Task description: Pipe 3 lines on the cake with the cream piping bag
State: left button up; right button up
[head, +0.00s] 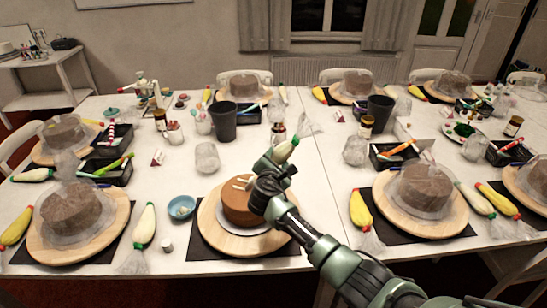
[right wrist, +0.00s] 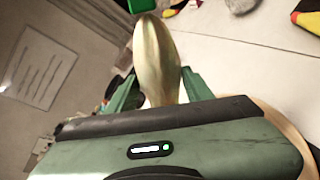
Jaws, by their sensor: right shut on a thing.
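The brown cake (head: 236,207) stands on a round wooden turntable (head: 213,228) at the front middle in the head view. Pale cream strips (head: 240,183) lie on its top; my gripper partly covers the top, so I cannot tell how many there are. My right gripper (head: 274,166) is over the cake's right side, shut on the cream piping bag (head: 285,151). The bag has a green end, tilted up and away to the right. In the right wrist view the pale bag (right wrist: 158,60) sits between the green fingers. Its tip is hidden in both views. My left gripper is not in view.
A blue bowl (head: 181,207) and another cream piping bag (head: 144,226) lie left of the turntable. Other covered cakes (head: 72,207) on boards stand around the table. A dark cup (head: 222,121) and a jar (head: 278,134) stand behind the cake.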

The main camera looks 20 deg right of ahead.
jog(key=shift+s+d+r+p, duration=0.1)
jog(key=shift+s+d+p, duration=0.8)
jog(key=shift+d, duration=0.2)
jog(key=shift+s+d+r+p, duration=0.1)
jog(key=shift+s+d+p, duration=0.75)
jog(key=shift+d, duration=0.2)
jog(key=shift+f, duration=0.1)
jog(key=o, duration=0.6)
